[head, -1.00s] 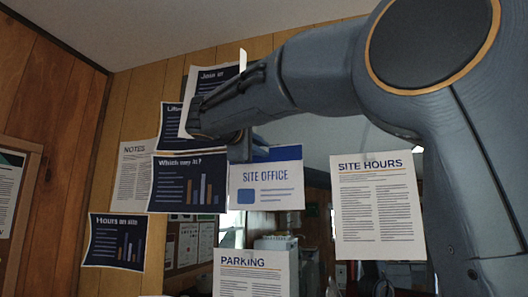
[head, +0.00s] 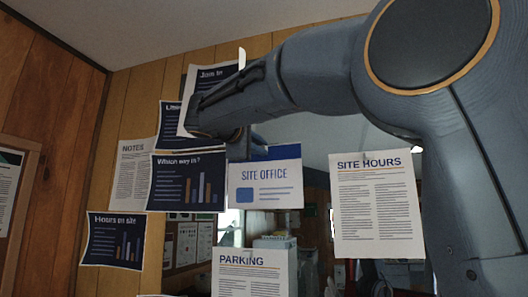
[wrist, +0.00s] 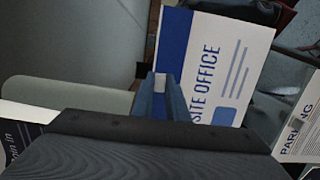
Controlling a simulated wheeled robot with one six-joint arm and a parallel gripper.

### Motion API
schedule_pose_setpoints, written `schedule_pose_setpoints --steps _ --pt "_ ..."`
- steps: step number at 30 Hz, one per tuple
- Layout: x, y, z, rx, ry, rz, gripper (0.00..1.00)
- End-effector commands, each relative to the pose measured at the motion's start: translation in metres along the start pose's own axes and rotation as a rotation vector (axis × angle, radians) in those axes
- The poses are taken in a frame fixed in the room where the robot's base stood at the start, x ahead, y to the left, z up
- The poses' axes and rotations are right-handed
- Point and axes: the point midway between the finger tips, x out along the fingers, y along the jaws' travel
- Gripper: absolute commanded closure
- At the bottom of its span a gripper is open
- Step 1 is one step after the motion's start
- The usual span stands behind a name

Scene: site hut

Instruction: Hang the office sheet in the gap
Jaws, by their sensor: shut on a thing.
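The office sheet (head: 265,180) is white with a blue top band and the words SITE OFFICE. It hangs upright in the head view between the dark "Which way" sheet (head: 187,182) and the SITE HOURS sheet (head: 377,205). My gripper (head: 240,148) is shut on the top left of the office sheet. In the wrist view my gripper (wrist: 163,92) covers part of the sheet's edge, and the office sheet (wrist: 207,65) reaches up and right from it. I cannot tell whether the sheet touches the surface behind it.
The PARKING sheet (head: 252,272) is below the office sheet. NOTES (head: 131,185) and "Hours on site" (head: 114,241) are to the left, on the wood wall. A "Join" sheet (head: 200,82) is close beside my wrist. Clear space separates the office and SITE HOURS sheets.

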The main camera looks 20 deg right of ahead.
Motion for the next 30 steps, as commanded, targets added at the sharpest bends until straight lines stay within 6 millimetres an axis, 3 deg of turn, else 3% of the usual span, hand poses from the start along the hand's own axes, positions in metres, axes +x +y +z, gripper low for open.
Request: schedule_pose_setpoints --steps 3,4,7,17,30 --pt "0.000 0.000 0.000 0.000 -0.001 0.001 1.00" --pt "0.000 0.000 0.000 0.000 -0.001 0.001 0.82" --pt "0.000 0.000 0.000 0.000 -0.001 0.000 0.65" --pt "-0.002 -0.001 0.000 0.000 0.000 0.000 0.65" --pt "-0.065 -0.001 -0.001 0.001 0.002 0.001 0.65"
